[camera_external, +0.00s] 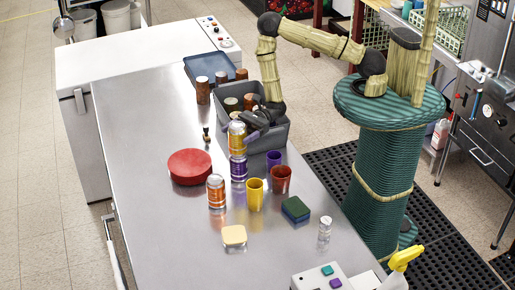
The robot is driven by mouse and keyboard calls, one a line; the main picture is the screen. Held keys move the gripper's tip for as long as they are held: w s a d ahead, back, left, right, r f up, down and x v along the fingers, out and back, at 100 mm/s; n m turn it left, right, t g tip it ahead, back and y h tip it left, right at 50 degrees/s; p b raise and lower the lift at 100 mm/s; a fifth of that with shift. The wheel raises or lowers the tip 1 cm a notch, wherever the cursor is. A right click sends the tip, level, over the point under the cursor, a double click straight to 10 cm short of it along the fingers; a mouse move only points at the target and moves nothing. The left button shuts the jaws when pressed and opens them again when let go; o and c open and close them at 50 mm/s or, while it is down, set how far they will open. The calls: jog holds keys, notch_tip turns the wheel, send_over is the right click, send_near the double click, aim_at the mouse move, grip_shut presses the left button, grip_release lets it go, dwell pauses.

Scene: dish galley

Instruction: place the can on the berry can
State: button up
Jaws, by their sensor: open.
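A yellow can (237,140) stands upright on top of a purple can (238,169), which looks like the berry can. The two appear roughly in line. The purple can stands on the steel counter. My gripper (251,132) is open, just right of the yellow can, near its side. The fingers partly overlap the grey bin behind, and I cannot tell whether a finger touches the can. An orange can (216,191) stands apart on the counter, nearer the camera.
A grey bin (279,137) with several dark jars is behind my gripper. A purple cup (273,159), yellow cup (255,195) and red cup (281,179) stand close on the right. A red round thing (190,167) lies left. The counter's left side (135,130) is clear.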

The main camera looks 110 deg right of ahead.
jog(key=b+v, duration=0.2)
jog(key=v, duration=0.7)
jog(key=shift+s+b, duration=0.3)
jog(key=shift+b, duration=0.1)
